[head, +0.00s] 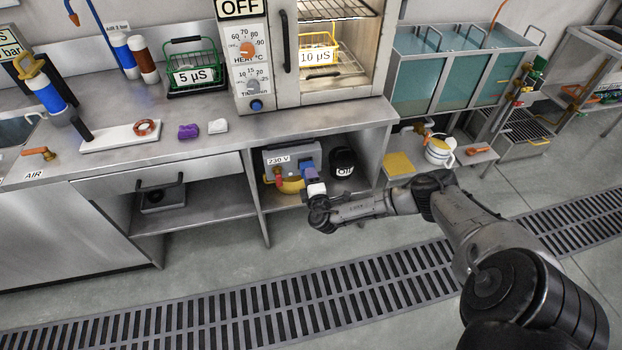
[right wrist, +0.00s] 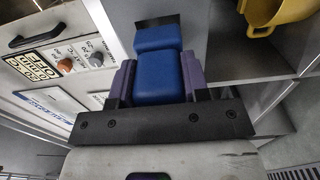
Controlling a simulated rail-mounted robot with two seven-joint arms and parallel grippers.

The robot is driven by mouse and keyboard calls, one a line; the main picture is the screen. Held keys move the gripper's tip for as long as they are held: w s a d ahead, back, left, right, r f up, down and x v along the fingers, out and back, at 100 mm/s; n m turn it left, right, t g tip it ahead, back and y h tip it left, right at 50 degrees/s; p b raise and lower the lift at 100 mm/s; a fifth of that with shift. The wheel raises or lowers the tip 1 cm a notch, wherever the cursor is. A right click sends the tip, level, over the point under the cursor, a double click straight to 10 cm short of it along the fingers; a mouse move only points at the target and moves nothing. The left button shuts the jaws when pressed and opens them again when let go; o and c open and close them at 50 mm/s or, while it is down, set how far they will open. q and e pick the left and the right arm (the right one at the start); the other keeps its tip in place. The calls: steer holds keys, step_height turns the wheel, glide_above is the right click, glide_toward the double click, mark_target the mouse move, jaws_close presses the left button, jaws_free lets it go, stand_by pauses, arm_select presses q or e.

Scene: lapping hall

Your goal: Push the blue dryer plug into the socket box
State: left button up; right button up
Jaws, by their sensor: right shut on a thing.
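The socket box (head: 291,157) is the grey box marked 230 V on the shelf under the oven. My right gripper (head: 311,175) is in front of the box's right part. It is shut on the blue dryer plug (right wrist: 158,78), with purple finger pads on both sides of it in the right wrist view. The plug's far end lies against or just before a dark patch on the grey box face (right wrist: 196,35); I cannot tell how deep it sits. My left gripper is not in view.
A black round item (head: 343,161) stands close right of the box. A yellow vessel (head: 292,186) and a red-handled part sit at the box's lower left. The oven (head: 270,90) and steel bench (head: 215,105) are above. The floor grate (head: 300,310) in front is clear.

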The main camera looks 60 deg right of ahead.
stand_by(0.4)
steer(key=shift+b+x, duration=0.6)
steer(key=shift+x, duration=0.3)
steer(key=shift+b+x, duration=0.7)
steer(key=shift+x, duration=0.45)
steer(key=o, duration=1.1)
steer(key=shift+o, duration=0.2)
steer(key=p+v, duration=0.4)
steer(key=v, duration=1)
steer(key=shift+p, duration=0.3)
